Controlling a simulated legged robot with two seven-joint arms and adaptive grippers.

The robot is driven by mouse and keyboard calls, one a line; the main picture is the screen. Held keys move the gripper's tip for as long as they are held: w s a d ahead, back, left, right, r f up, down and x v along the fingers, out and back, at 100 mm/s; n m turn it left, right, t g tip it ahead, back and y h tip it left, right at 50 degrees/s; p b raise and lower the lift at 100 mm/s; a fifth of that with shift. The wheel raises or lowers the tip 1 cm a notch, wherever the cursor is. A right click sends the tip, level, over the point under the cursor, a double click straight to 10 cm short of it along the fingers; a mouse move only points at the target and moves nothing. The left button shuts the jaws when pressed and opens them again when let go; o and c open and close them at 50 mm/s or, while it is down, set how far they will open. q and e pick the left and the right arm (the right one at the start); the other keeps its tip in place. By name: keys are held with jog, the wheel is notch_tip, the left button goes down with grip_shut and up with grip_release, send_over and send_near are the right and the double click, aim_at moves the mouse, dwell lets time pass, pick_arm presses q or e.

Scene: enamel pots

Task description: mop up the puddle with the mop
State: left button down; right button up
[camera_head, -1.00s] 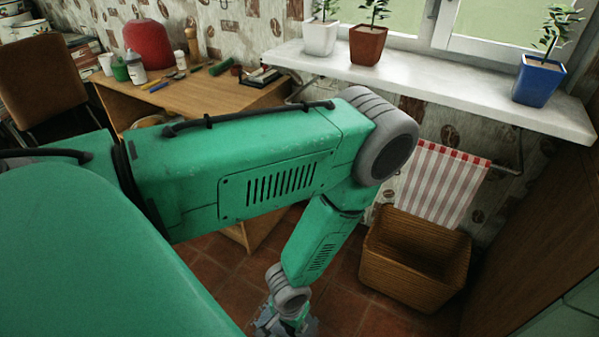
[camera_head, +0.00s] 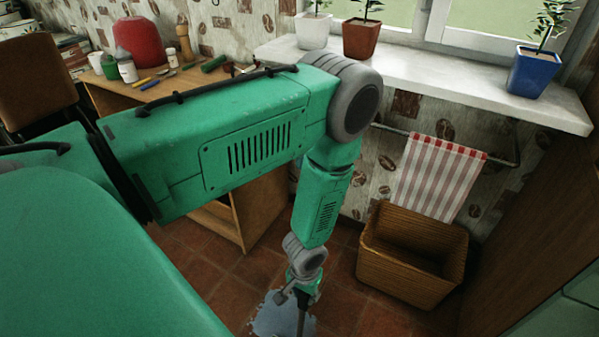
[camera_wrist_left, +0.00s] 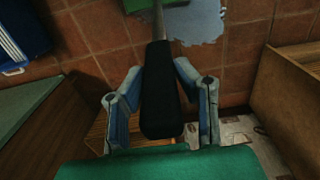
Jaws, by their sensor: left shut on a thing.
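The puddle (camera_head: 268,322) is a pale blue-grey patch on the red tiles at the bottom of the head view. It also shows at the top of the left wrist view (camera_wrist_left: 206,22). My left gripper (camera_head: 300,291) is low over the floor by the puddle. In the left wrist view its fingers (camera_wrist_left: 158,75) are shut on the black grip of the mop (camera_wrist_left: 161,100). The mop's thin shaft runs on toward the puddle. A green part at its far end touches the top edge of that view, and most of it is cut off. My right gripper is not in view.
A wicker basket (camera_head: 412,278) stands on the floor right of my left arm, below a striped towel (camera_head: 438,178). A wooden desk (camera_head: 125,95) is at the left. Potted plants stand on the white sill (camera_head: 440,75). Tiles between puddle and basket are bare.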

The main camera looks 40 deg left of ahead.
pick_arm(q)
jog(key=w+a+b, duration=0.3)
jog(key=w+b, duration=0.3)
jog(key=w, duration=0.5)
jog(key=w+a+b, duration=0.2)
jog(key=w+b, duration=0.3)
jog(key=w, duration=0.5)
notch_tip(320, 180, up, 4)
jog(key=p, duration=0.3)
jog(key=shift+w+a+r, duration=0.15)
jog(key=shift+r, duration=0.1)
jog(key=shift+f, duration=0.1)
jog(key=shift+a, duration=0.1)
